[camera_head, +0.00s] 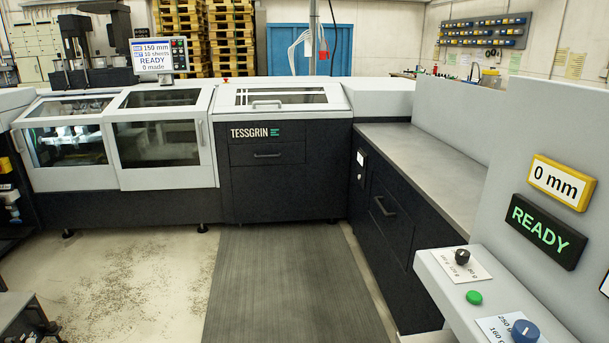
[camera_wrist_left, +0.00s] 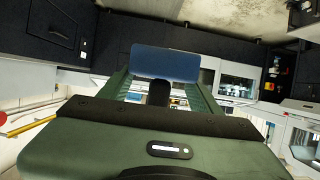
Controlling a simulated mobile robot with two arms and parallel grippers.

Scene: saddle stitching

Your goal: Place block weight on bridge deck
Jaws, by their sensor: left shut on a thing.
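My left gripper (camera_wrist_left: 160,88) shows in the left wrist view, with its green body filling the lower part. A blue block (camera_wrist_left: 165,62) with a dark stem sits at the gripper's far end, and the gripper is shut on it. I cannot tell for sure whether it is the block weight. Neither gripper shows in the head view. No bridge deck is recognisable in either view.
A stitching machine (camera_head: 265,180) stands ahead, with a screen (camera_head: 151,53) reading READY. A grey worktop (camera_head: 420,165) runs along the right. A control panel (camera_head: 475,290) with knobs is nearest at right. The floor mat (camera_head: 285,285) is clear.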

